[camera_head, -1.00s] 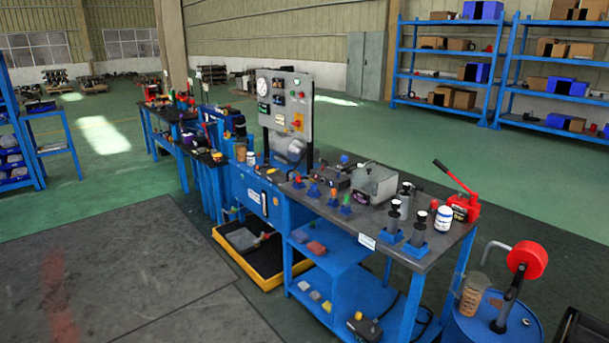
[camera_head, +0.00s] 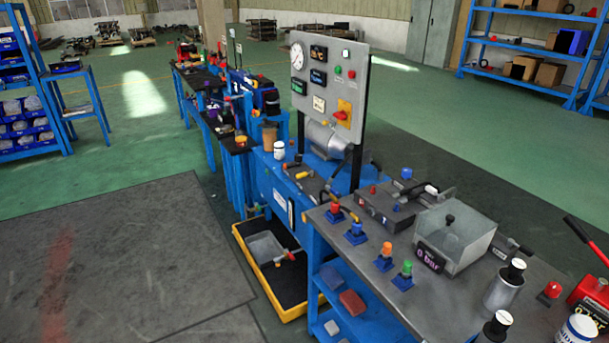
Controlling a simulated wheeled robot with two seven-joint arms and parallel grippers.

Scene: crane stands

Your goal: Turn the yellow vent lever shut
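A small lever with a yellow handle (camera_head: 304,175) is on the blue cabinet top in front of the grey motor, in the middle of the view. A second yellow lever (camera_head: 348,213) lies at the near left edge of the grey bench, by the red-topped fitting. Both are too small to tell which is the vent lever or whether it is open or shut. The gauge panel (camera_head: 330,85) stands upright behind them. Neither of my grippers is in view.
The grey bench (camera_head: 440,303) holds several coloured-knob fittings, a clear-sided box (camera_head: 455,238) and metal cylinders. A yellow-rimmed tray (camera_head: 268,287) sits on the floor below the cabinet. The dark floor mat (camera_head: 120,250) at left is clear.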

